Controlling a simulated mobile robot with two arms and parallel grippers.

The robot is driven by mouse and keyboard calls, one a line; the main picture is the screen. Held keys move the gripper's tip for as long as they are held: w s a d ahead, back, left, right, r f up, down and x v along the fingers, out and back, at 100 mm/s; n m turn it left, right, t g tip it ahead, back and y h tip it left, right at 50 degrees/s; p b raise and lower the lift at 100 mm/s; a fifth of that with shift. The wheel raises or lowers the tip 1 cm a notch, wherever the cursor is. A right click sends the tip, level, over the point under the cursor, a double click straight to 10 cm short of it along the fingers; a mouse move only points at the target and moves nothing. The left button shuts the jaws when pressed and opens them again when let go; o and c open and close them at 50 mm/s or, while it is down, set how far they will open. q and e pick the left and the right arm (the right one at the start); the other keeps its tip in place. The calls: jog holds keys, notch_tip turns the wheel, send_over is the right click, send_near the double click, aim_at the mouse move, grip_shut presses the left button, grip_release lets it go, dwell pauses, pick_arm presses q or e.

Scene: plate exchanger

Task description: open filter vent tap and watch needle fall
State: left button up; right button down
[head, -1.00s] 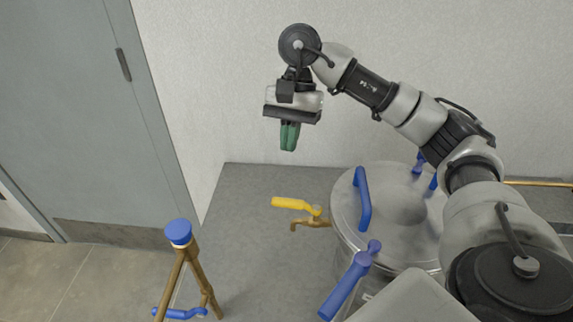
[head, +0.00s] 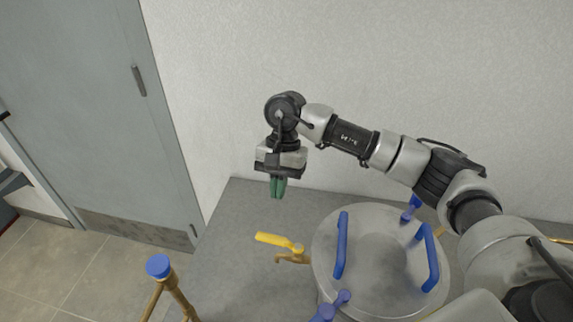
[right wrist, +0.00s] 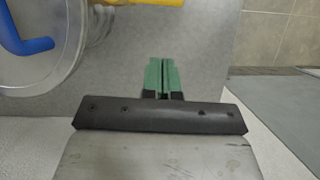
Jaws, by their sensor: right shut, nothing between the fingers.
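The vent tap has a yellow lever (head: 272,239) on a brass body (head: 293,258), at the left side of the round metal filter vessel (head: 325,268). The lever points left, lying about level. In the right wrist view part of the yellow lever (right wrist: 150,2) shows at the top edge. My right gripper (head: 278,196) has green fingers, shut and empty, pointing down above and behind the lever, apart from it. The fingers also show together in the right wrist view (right wrist: 162,62). No gauge or needle can be made out. My left gripper is not in view.
The vessel lid has blue handles (head: 341,245) (head: 429,258) and blue clamps around it. A brass pipe with a blue cap (head: 158,266) stands at front left. A grey door (head: 95,100) and pale wall are behind. Grey surface left of the tap is bare.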

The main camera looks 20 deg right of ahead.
aim_at(279, 242)
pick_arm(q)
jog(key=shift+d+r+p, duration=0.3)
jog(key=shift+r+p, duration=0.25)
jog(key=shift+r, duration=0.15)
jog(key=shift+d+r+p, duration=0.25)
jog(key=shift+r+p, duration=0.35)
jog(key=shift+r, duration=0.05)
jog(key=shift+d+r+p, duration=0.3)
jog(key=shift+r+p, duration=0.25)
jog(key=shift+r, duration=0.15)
pick_arm(e)
jog(key=s+a+f, duration=0.2)
jog(key=s+f, duration=0.2)
jog(key=shift+a, duration=0.35)
jog(key=shift+s, duration=0.1)
